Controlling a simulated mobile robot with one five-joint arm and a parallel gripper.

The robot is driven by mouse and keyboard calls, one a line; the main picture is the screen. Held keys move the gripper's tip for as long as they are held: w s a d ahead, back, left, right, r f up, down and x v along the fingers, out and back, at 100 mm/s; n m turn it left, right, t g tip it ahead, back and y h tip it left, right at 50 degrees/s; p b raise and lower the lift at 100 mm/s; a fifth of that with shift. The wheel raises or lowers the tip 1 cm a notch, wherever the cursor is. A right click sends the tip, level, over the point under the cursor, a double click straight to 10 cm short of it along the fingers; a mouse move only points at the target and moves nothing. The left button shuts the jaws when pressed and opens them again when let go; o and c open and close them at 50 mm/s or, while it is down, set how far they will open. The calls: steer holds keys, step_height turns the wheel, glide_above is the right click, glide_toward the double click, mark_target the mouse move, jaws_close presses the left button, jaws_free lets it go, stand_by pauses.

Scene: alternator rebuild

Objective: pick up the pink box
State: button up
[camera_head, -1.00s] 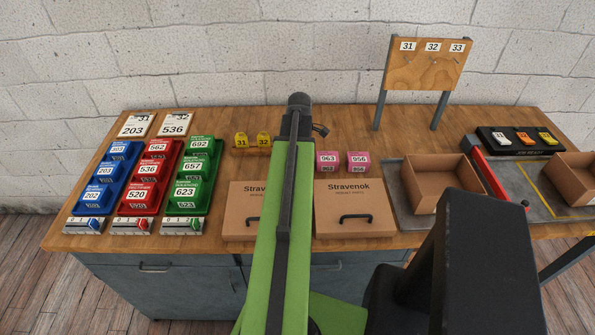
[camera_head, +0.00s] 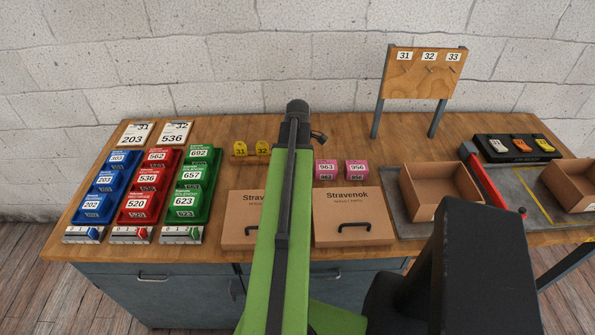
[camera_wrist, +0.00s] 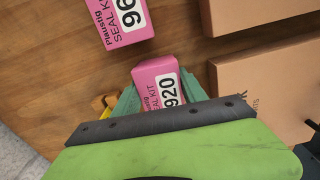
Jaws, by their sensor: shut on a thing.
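A pink box labelled 920 (camera_wrist: 158,77) sits between the green fingers of my gripper (camera_wrist: 160,92) in the wrist view. My gripper is shut on it. The lower part of this box is hidden by my gripper's body. A second pink box (camera_wrist: 119,17) lies apart from it, near the top left of the wrist view. In the head view, pink boxes labelled 963 (camera_head: 326,169) and 956 (camera_head: 357,169) stand side by side on the workbench (camera_head: 345,125), just right of my arm. The held box and the fingertips are hidden behind my arm there.
Two Stravenok cartons (camera_head: 352,205) (camera_head: 238,206) lie in front of the pink boxes. Yellow numbered tags (camera_head: 241,149) stand left of my arm. Blue, red and green bins (camera_head: 187,205) are at the left. An open brown box (camera_head: 436,190) is at the right.

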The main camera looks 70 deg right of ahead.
steer(key=r+p, duration=0.2)
steer(key=r, duration=0.1)
steer(key=r+p, duration=0.1)
steer(key=p, duration=0.1)
steer(key=shift+s+d+r, duration=0.15)
steer(key=shift+s+r, duration=0.15)
steer(key=shift+r, duration=0.1)
steer(key=s+d+r+p, duration=0.1)
steer(key=s, duration=0.2)
steer(key=s+d+r+p, duration=0.1)
steer(key=s+r+p, duration=0.1)
steer(key=s, duration=0.1)
steer(key=s+d+r+p, duration=0.1)
steer(key=s+r+p, duration=0.1)
steer(key=s, duration=0.1)
steer(key=shift+s+d+r+p, duration=0.1)
steer(key=shift+s+r+p, duration=0.1)
steer(key=shift+s, duration=0.2)
steer(key=shift+s+d+r+p, duration=0.1)
steer(key=shift+s+p, duration=0.1)
steer(key=shift+s, duration=0.15)
